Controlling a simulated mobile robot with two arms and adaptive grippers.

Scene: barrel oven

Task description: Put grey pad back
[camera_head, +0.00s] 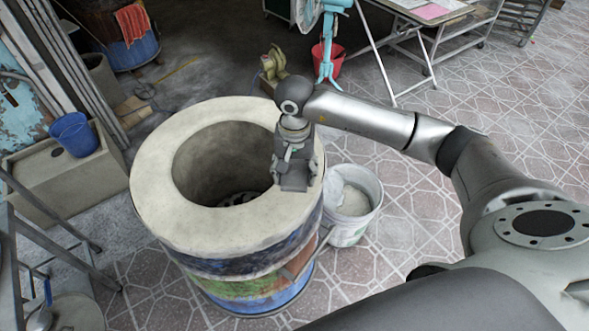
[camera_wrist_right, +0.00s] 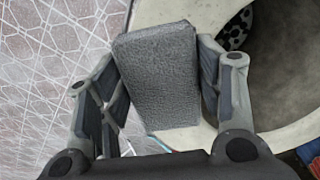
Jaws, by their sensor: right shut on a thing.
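The grey pad (camera_wrist_right: 158,75) is a rough, flat-faced grey block between the fingers of my right gripper (camera_wrist_right: 160,100) in the right wrist view. The right gripper is shut on it. In the head view the right gripper (camera_head: 295,172) hangs over the right part of the pale rim of the barrel oven (camera_head: 165,195), and the pad (camera_head: 293,182) shows only in part at its fingers. I cannot tell whether the pad touches the rim. The oven's round mouth is open, with a dark perforated piece (camera_wrist_right: 235,30) at the bottom. My left gripper is not in view.
A white bucket (camera_head: 362,222) with pale contents stands right of the oven. A blue bucket (camera_head: 74,134) sits on a stone basin at left. A blue fan (camera_head: 328,45), a red bucket (camera_head: 327,62) and a table stand behind. Tiled floor at right is mostly clear.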

